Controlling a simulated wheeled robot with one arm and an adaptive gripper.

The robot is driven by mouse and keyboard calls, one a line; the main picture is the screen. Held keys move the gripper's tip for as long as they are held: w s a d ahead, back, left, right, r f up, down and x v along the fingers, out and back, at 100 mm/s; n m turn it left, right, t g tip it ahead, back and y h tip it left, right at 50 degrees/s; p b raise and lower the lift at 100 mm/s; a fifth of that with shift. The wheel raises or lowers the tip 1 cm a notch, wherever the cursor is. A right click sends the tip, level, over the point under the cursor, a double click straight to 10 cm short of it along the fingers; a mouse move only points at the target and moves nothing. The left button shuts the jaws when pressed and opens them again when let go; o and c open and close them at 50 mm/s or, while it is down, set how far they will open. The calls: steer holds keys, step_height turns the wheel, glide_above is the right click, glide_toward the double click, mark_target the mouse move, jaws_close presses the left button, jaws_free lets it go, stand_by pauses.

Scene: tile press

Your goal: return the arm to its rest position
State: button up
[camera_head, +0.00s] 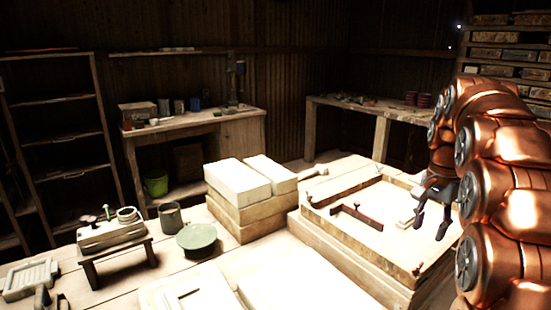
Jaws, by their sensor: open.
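My copper-coloured arm (505,170) rises along the right side of the head view and bends over at the top. My gripper (431,219) hangs from it at the right, dark, with its two fingers pointing down. The fingers are apart, and I see nothing between them. The gripper is over the right part of a wooden framed tray (325,228). I cannot tell its exact height above the tray.
A dark bar with red parts (356,217) lies in the tray. Pale blocks (238,178) are stacked left of it. A green round pan (196,236), a dark mug (170,217) and a small wooden stand (112,235) are further left. Benches and shelves line the walls.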

steer(key=s+a+r+n+p, duration=0.1)
steer(key=s+a+n+p, duration=0.45)
steer(key=s+a, duration=0.8)
steer(key=s+a+f+n+g+p, duration=0.1)
steer(key=s+a+f+n+p, duration=0.1)
steer(key=s, duration=0.7)
steer(key=s+a+f+n+p, duration=0.2)
steer(key=s+a+n, duration=0.2)
steer(key=s, duration=0.4)
steer(key=shift+s+a+f+g, duration=0.35)
steer(key=shift+a+f+g, duration=0.05)
steer(key=shift+a, duration=0.5)
steer(key=shift+d, duration=0.15)
